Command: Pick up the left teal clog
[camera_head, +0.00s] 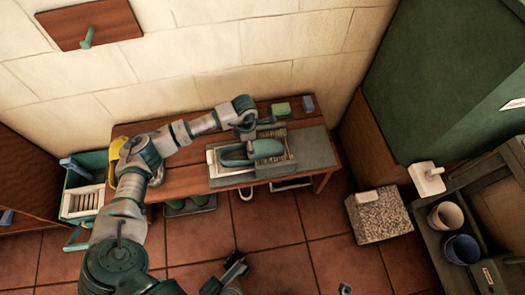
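A teal clog-like shape (236,156) lies on a pale slatted tray (231,171) on the wooden bench. I cannot tell whether it is one clog or two close together. Two green shapes, perhaps clogs, sit side by side under the bench, a left one (175,204) and a right one (200,199). My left arm reaches over the bench, and its gripper (247,129) is just behind the teal shape; its fingers are too small to read. A dark part at the bottom centre (236,268) may be my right gripper, cut off by the frame.
A green sponge-like block (281,109) and a grey-blue block (308,104) stand at the bench's back right. A teal crate (97,162) is at left. A speckled block (380,216) and a rack with two cups (447,216) are at right. The tiled floor in front is mostly clear.

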